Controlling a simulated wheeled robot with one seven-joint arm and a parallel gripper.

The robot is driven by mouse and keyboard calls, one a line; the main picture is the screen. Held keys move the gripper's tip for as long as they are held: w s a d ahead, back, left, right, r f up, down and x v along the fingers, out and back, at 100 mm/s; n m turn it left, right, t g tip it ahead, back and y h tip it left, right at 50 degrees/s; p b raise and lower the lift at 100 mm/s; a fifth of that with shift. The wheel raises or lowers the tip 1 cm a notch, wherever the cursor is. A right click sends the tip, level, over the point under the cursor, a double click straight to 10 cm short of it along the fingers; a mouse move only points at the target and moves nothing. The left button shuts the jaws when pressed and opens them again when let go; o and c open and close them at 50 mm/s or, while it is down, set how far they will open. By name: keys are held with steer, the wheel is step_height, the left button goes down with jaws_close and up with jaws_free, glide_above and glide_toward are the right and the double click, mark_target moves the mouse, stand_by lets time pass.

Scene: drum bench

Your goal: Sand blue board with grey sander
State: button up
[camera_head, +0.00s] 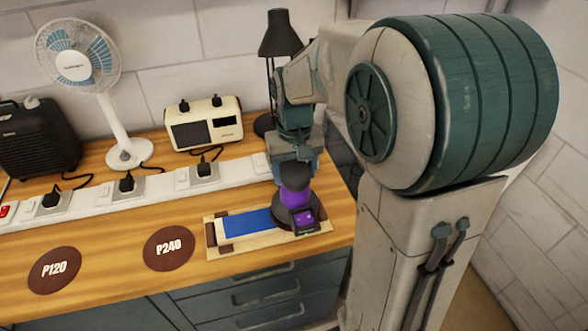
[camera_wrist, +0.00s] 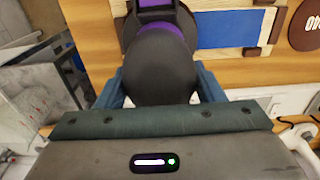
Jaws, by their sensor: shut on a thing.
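The sander (camera_head: 296,195) has a dark grey round top, a purple body and a dark round base. It stands upright over the right end of the blue board (camera_head: 247,223); I cannot tell whether its pad touches the surface. The board lies flat in a pale wooden holder (camera_head: 211,240) with brown end blocks. My gripper (camera_head: 294,160) comes down from above and is shut on the sander's top. In the wrist view, the blue fingers of my gripper (camera_wrist: 160,85) flank the dark knob of the sander (camera_wrist: 160,62), and the blue board (camera_wrist: 228,29) shows to its right.
Brown discs marked P120 (camera_head: 54,270) and P240 (camera_head: 168,248) lie left of the holder. A white socket strip (camera_head: 93,202) with plugs runs behind. A fan (camera_head: 128,150), a black case (camera_head: 36,138), a cream box (camera_head: 203,128) and a lamp (camera_head: 280,35) stand at the back.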

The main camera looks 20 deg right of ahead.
steer(key=shift+f, duration=0.15)
steer(key=shift+a, duration=0.2)
stand_by(0.3)
steer(key=shift+s+a, duration=0.1)
steer(key=shift+a, duration=1.65)
steer(key=shift+a, duration=2.1)
